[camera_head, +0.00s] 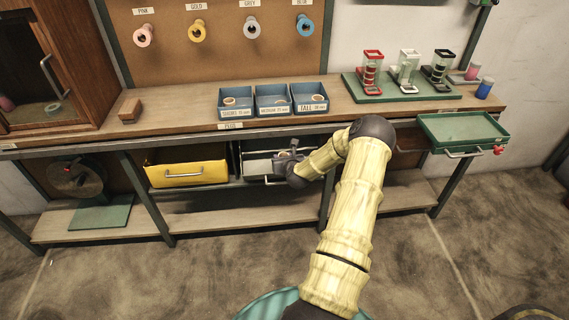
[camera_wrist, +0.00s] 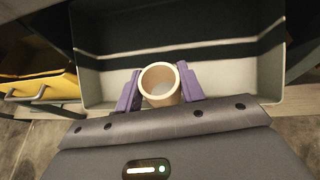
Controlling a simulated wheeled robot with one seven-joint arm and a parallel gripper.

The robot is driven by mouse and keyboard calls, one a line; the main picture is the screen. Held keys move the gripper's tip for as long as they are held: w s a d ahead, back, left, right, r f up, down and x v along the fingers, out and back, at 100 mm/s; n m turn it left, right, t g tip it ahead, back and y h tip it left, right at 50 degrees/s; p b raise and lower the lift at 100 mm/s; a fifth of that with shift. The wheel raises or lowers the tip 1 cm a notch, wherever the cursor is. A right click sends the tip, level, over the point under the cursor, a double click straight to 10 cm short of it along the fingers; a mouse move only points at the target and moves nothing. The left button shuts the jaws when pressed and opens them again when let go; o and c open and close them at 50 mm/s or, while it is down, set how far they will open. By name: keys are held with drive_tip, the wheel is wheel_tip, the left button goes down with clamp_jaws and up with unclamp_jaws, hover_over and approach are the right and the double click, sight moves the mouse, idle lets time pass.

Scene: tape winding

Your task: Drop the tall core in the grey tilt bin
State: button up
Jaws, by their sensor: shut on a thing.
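My gripper (camera_wrist: 160,90) is shut on the tall core (camera_wrist: 160,82), a pale cardboard-coloured tube seen end-on between the purple fingers in the wrist view. Behind it in that view is the open interior of the grey tilt bin (camera_wrist: 92,90), with pale inner walls and a dark band. In the head view the grey bin (camera_head: 259,167) hangs below the bench, tilted open, and my gripper (camera_head: 285,155) is at its opening. The core is too small or hidden to make out in the head view.
A yellow tilt bin (camera_head: 187,174) is left of the grey one. Blue trays (camera_head: 272,113) labelled by size stand on the bench above. An open green drawer (camera_head: 463,131) sticks out at the right. The bench edge (camera_head: 90,148) runs just above the bins.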

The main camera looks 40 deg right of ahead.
drive_tip(key=shift+w+d+f+b, duration=0.15)
drive_tip(key=shift+w+d+b, duration=0.15)
drive_tip(key=shift+w, duration=0.25)
drive_tip(key=shift+w+d+f+b, duration=0.1)
drive_tip(key=shift+w+d+b, duration=0.05)
drive_tip(key=shift+w+d, duration=0.35)
drive_tip(key=shift+a, duration=0.1)
drive_tip(key=o, duration=1)
drive_tip(key=p+v, duration=0.2)
drive_tip(key=v, duration=1.5)
drive_tip(key=shift+s, duration=0.15)
drive_tip(key=shift+a, duration=0.1)
